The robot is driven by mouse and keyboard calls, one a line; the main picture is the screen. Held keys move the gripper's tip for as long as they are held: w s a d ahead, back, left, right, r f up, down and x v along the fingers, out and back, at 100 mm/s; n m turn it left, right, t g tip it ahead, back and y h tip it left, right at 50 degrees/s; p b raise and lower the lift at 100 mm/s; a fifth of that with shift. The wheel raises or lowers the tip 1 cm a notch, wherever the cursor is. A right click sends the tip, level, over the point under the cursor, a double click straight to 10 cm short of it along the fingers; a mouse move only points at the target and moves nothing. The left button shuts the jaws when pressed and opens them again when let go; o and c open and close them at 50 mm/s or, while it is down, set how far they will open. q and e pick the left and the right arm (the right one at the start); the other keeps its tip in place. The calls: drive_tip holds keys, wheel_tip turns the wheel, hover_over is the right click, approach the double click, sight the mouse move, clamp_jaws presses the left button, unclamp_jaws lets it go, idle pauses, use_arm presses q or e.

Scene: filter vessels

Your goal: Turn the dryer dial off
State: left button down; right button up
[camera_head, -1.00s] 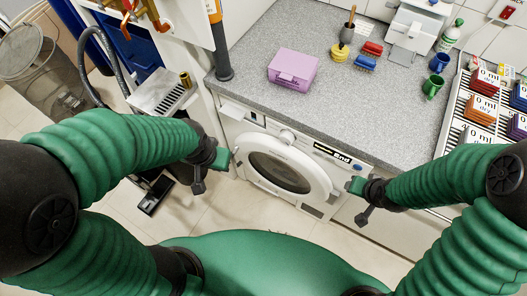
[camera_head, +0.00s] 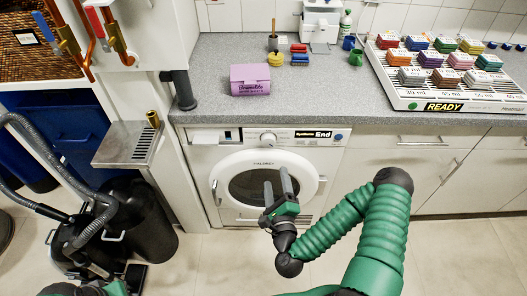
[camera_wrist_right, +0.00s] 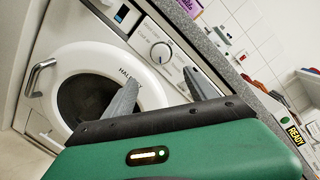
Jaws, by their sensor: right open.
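The dryer (camera_head: 212,165) is a white front-loader under the grey counter, with a round door (camera_head: 232,162). Its dial (camera_head: 268,138) is a round white knob at the middle of the control panel, left of a black display reading "End". The dial (camera_wrist_right: 161,53) shows in the right wrist view with a blue mark at its lower right. My right gripper (camera_head: 277,178) is open and empty in front of the door, below the dial. In the right wrist view its two fingers (camera_wrist_right: 161,76) are apart, with the dial above the space between them. My left gripper is not visible.
A door handle (camera_wrist_right: 35,78) sticks out at the door's left. A metal drip shelf (camera_head: 128,145) and black canister (camera_head: 140,215) stand left of the dryer. A purple box (camera_head: 250,80) and a READY rack (camera_head: 445,107) are on the counter. The floor in front is open.

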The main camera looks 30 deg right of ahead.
drive_tip(key=w, duration=0.1)
approach(268, 144)
drive_tip(key=w, duration=0.2)
drive_tip(key=x, duration=0.4)
drive_tip(key=d+x, duration=0.1)
drive_tip(key=x, duration=0.2)
drive_tip(key=shift+s+d, duration=0.1)
drive_tip(key=shift+s, duration=0.25)
drive_tip(key=shift+w+r, duration=0.1)
drive_tip(key=shift+w, duration=0.05)
drive_tip(key=shift+a+r, duration=0.15)
drive_tip(key=shift+a, duration=0.3)
drive_tip(key=shift+c, duration=0.5)
drive_tip(key=shift+d, duration=0.3)
drive_tip(key=c, duration=1)
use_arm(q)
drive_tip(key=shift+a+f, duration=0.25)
use_arm(e)
drive_tip(key=shift+a, duration=0.1)
drive_tip(key=shift+c, duration=1.4)
